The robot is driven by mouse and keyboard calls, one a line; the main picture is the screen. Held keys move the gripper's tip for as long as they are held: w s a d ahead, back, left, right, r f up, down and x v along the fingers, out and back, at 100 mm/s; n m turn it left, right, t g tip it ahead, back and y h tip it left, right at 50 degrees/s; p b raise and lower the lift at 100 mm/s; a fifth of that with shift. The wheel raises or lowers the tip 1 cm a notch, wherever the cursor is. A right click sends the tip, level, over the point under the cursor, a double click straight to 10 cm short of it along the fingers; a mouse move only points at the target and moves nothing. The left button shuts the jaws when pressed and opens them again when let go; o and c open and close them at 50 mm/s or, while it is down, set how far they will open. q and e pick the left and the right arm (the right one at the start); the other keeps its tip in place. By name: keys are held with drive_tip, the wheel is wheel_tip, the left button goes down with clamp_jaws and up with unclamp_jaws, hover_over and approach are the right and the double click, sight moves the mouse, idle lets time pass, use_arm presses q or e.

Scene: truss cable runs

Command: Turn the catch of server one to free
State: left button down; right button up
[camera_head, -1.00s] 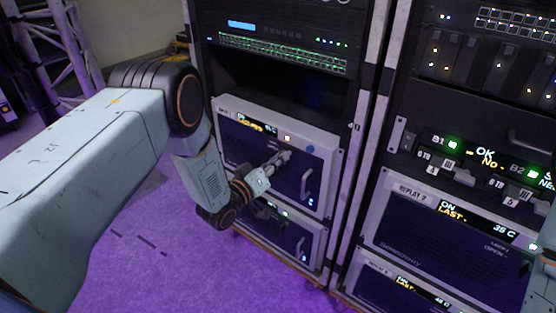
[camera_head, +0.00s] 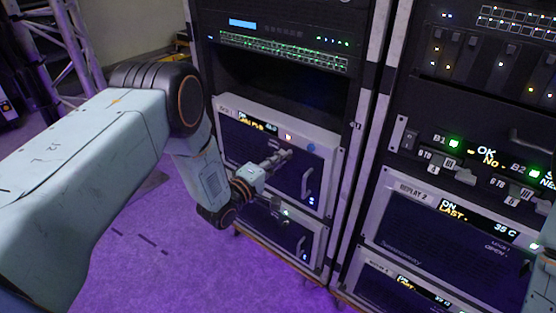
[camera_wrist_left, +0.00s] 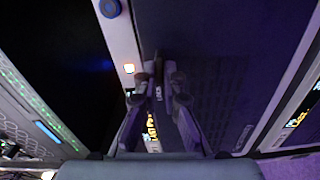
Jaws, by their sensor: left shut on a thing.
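Server one (camera_head: 240,152) is the upper grey-framed unit in the left rack, with a dark front, a small lit display (camera_head: 252,124), an orange light (camera_head: 289,136), a blue round button (camera_head: 311,148) and a handle (camera_head: 307,182). My left gripper (camera_head: 286,155) reaches its front panel. In the left wrist view, the fingers of that gripper (camera_wrist_left: 163,80) are close together around a small dark part, the catch (camera_wrist_left: 158,66). The fingers hide most of the catch, so its exact angle is unclear. My right gripper is not in view.
Another grey-framed unit (camera_head: 265,228) sits directly below server one. An open dark bay (camera_head: 270,88) and a unit with green lights (camera_head: 283,52) are above. The right rack holds more units, including one labelled 2 (camera_head: 425,235).

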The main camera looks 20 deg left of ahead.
use_arm(q)
drive_tip(key=shift+n, duration=0.5)
idle(0.3)
drive_tip(key=c, duration=1.5)
unclamp_jaws()
drive_tip(key=shift+o, duration=0.2)
drive_tip(key=v, duration=1.2)
